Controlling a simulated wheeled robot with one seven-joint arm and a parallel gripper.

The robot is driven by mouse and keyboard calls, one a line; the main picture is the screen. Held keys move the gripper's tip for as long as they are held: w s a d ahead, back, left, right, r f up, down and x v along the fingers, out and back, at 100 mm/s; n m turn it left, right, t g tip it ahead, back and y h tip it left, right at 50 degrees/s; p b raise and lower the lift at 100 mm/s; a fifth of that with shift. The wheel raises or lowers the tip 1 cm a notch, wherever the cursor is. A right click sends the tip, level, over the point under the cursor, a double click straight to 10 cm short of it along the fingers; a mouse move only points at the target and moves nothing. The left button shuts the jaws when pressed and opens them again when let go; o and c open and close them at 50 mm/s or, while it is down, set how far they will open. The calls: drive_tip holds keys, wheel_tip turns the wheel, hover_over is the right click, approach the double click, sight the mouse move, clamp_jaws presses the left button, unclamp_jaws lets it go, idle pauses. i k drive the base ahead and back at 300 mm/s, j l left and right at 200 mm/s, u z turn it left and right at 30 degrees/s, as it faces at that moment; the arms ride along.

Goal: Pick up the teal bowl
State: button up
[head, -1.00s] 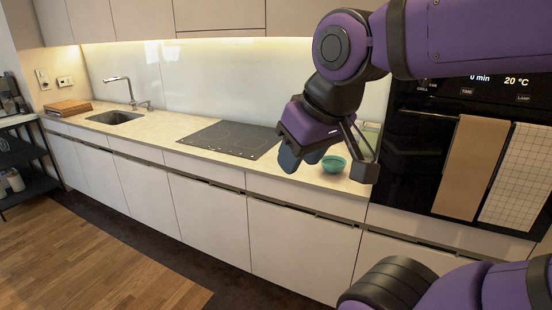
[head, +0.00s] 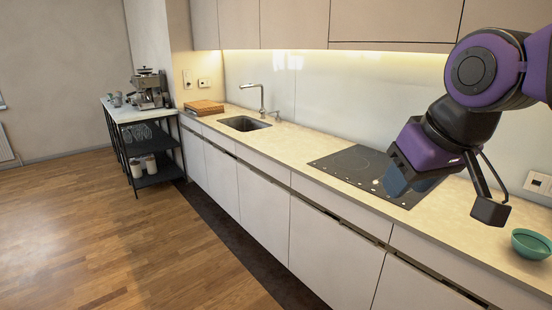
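The teal bowl (head: 531,244) sits upright on the cream countertop at the right edge of the head view. My gripper (head: 402,182) hangs above the counter near the cooktop, to the left of the bowl and apart from it. Its fingers point down and left, and dark finger pads show against the cooktop. I see nothing held in it. The angle hides the gap between the fingers, so I cannot tell whether it is open.
A black cooktop (head: 367,175) lies behind and below my gripper. Left along the counter are a sink (head: 244,124) and a wooden board (head: 203,107). A black shelf cart (head: 147,150) with a coffee machine (head: 149,88) stands at the far left. The wooden floor (head: 130,240) is clear.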

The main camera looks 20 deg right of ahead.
sight(530, 244)
drive_tip(key=i+z, duration=0.2)
drive_tip(key=z, duration=0.15)
drive_tip(key=i+z, duration=0.2)
drive_tip(key=z, duration=0.15)
drive_tip(key=i+j+z, duration=0.1)
drive_tip(key=z, duration=0.25)
drive_tip(key=i+z, duration=0.25)
drive_tip(key=z, duration=0.15)
drive_tip(key=i+z, duration=0.25)
drive_tip(key=z, duration=0.15)
drive_tip(key=i+j+z, duration=0.2)
drive_tip(key=z, duration=0.2)
drive_tip(key=i, duration=0.05)
